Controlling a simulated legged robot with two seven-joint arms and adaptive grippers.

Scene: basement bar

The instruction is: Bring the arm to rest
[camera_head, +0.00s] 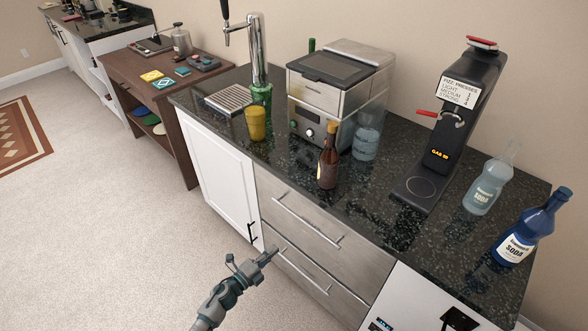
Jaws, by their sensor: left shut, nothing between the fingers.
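My left gripper (270,252) is shut and empty. It shows low in the middle of the head view, with my arm coming up from the bottom edge. It is in front of the grey drawers (310,245) and the white cabinet door (215,170), below the counter top. I cannot tell whether its tips touch the drawer front. My right gripper is not in view.
The dark counter (290,185) holds a yellow cup (255,123), brown bottle (328,160), steel machine (335,85), black soda maker (455,130), clear bottle (490,180) and blue bottle (530,228). Carpet (110,240) is clear at left; a wooden table (150,95) stands behind.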

